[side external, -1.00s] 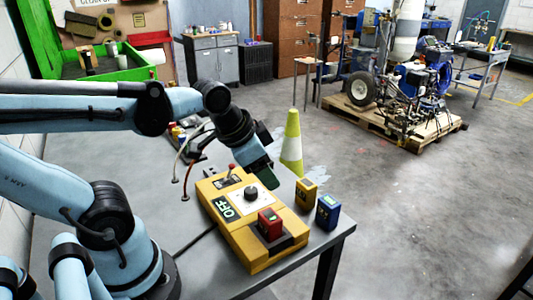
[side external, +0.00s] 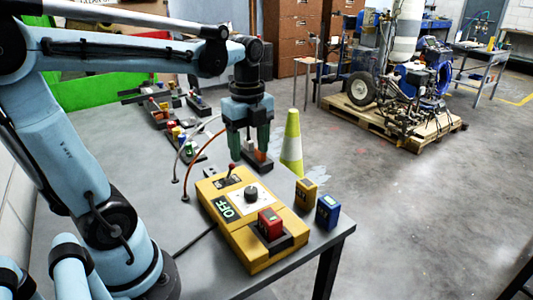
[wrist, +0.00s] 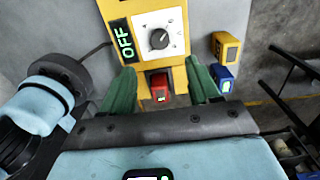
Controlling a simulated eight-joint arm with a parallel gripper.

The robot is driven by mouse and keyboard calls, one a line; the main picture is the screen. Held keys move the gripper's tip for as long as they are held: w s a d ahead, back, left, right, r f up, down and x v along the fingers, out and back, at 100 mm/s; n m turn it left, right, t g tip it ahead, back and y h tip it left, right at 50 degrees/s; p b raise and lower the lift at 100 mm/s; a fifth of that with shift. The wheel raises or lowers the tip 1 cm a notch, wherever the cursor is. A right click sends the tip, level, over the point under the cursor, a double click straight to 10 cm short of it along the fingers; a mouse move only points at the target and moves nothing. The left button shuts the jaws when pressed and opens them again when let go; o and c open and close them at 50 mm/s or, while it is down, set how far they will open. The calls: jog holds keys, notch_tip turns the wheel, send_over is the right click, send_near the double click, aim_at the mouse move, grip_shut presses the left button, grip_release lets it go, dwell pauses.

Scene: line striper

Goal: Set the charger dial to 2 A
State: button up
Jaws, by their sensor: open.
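The yellow charger (side external: 247,240) lies on the grey table. Its dark round dial (side external: 251,194) sits on a white plate; in the wrist view the dial (wrist: 158,39) has a light pointer mark and small scale marks, too small to read. The display (side external: 226,208) beside it reads OFF, also in the wrist view (wrist: 121,39). My gripper (side external: 249,150) points down with its green fingers apart and empty, above table level and behind the dial in the side view. In the wrist view my gripper (wrist: 160,87) shows both fingers open, with the dial beyond them.
A red battery (side external: 270,224) sits in the charger's front bay. A red-tipped lever (side external: 232,172) stands behind the dial. Yellow (side external: 306,193) and blue (side external: 328,211) batteries stand to the right. A striped cone (side external: 291,148) and two curved cables are near my gripper.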

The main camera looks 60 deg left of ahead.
aim_at(251, 189)
notch_tip(251, 189, down, 11)
jog(key=shift+r, duration=0.1)
dwell(0.5)
jog(key=c, duration=1)
jog(key=shift+c, duration=0.2)
